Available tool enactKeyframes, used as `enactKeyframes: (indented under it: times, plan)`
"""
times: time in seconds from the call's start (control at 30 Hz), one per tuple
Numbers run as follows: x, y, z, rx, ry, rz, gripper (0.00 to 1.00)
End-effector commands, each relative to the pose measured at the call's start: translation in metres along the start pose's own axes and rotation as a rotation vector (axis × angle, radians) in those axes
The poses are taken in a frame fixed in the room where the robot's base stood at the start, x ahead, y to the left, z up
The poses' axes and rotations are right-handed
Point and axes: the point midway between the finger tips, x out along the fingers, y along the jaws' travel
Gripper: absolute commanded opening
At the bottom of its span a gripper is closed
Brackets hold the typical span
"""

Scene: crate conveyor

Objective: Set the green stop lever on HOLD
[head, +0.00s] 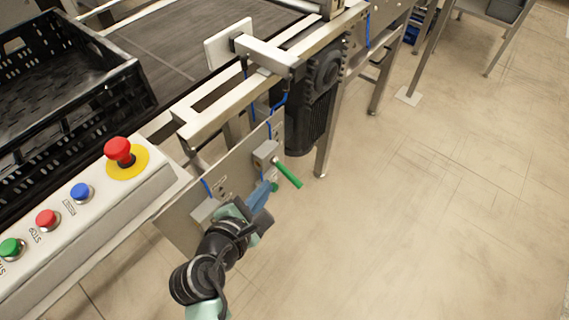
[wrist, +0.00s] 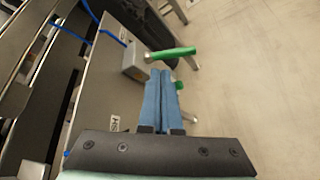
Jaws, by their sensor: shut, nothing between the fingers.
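A green lever (head: 288,174) sticks out from a small grey box (head: 266,153) on the metal panel below the conveyor. In the wrist view the lever (wrist: 174,53) points right from its box (wrist: 135,62), just beyond my fingertips. My gripper (head: 270,186) has its blue fingers shut and empty, close to this lever; the wrist view shows the fingertips (wrist: 160,74) together. A second green piece (wrist: 180,86) shows beside the fingers, mostly hidden by them. A second grey box (head: 205,209) sits on the panel near my wrist.
A control box with a red stop button (head: 118,151) and several coloured buttons stands at left. A black crate (head: 70,75) is on the conveyor. A dark motor (head: 308,120) and frame legs stand beyond the panel. The floor (head: 420,220) at right is clear.

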Motion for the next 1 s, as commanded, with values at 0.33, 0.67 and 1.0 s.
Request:
enactKeyframes:
  times: [0.33,0.67,1.0]
  plan:
    - [-0.003,-0.035,-0.013,-0.289,-0.001,-0.081,0.00]
    - [0.057,-0.040,-0.013,-0.282,-0.002,-0.080,0.00]
    - [0.085,-0.041,-0.011,-0.282,0.000,-0.078,0.00]
